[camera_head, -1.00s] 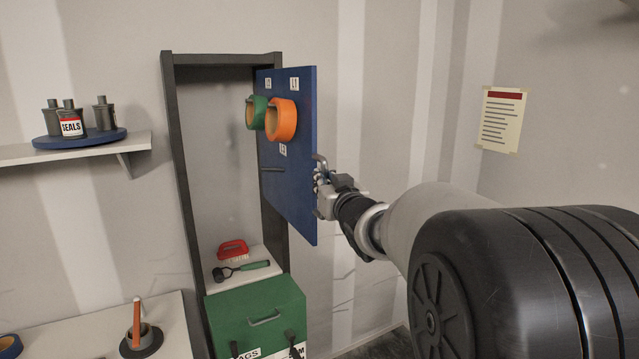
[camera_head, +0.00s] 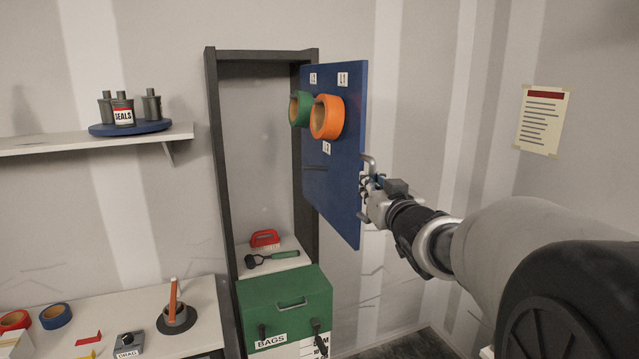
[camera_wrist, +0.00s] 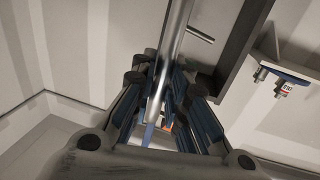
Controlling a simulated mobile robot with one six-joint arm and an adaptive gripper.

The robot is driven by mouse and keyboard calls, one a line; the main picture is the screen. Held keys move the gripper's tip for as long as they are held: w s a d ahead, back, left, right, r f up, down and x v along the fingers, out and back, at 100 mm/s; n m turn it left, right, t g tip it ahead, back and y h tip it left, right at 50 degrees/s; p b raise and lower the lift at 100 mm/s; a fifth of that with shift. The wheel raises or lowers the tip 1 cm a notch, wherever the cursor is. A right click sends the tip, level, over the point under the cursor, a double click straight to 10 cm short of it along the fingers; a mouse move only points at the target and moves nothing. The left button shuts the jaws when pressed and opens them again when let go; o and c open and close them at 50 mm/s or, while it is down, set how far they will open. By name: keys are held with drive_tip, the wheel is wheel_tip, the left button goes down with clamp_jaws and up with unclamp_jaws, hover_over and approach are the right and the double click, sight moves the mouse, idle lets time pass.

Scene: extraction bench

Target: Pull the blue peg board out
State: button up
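The blue peg board (camera_head: 338,190) stands upright and partly out of the tall dark cabinet (camera_head: 218,170), its near edge jutting past the right side post. A green tape roll (camera_head: 299,108) and an orange tape roll (camera_head: 326,117) hang on its pegs; a lower peg is bare. A metal handle (camera_head: 370,163) sits on the board's near edge. My gripper (camera_head: 371,188) is at this handle. In the wrist view the metal bar (camera_wrist: 176,45) runs between my blue-padded fingers (camera_wrist: 165,112), which appear closed around it. The exact finger contact is partly hidden.
In the cabinet, a red brush (camera_head: 265,238) and a green-handled tool (camera_head: 285,255) lie above a green case (camera_head: 288,300). A shelf (camera_head: 60,143) with canisters is at left, above a bench (camera_head: 205,320).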

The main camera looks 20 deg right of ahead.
drive_tip(key=shift+o, duration=1.4)
drive_tip(key=shift+s+r, duration=0.15)
drive_tip(key=shift+s, duration=0.05)
drive_tip(key=shift+o, duration=0.6)
drive_tip(key=shift+w, duration=0.15)
drive_tip(key=s+a, duration=0.1)
drive_tip(key=s, duration=0.6)
drive_tip(key=shift+s, duration=0.25)
drive_tip(key=shift+a, duration=0.1)
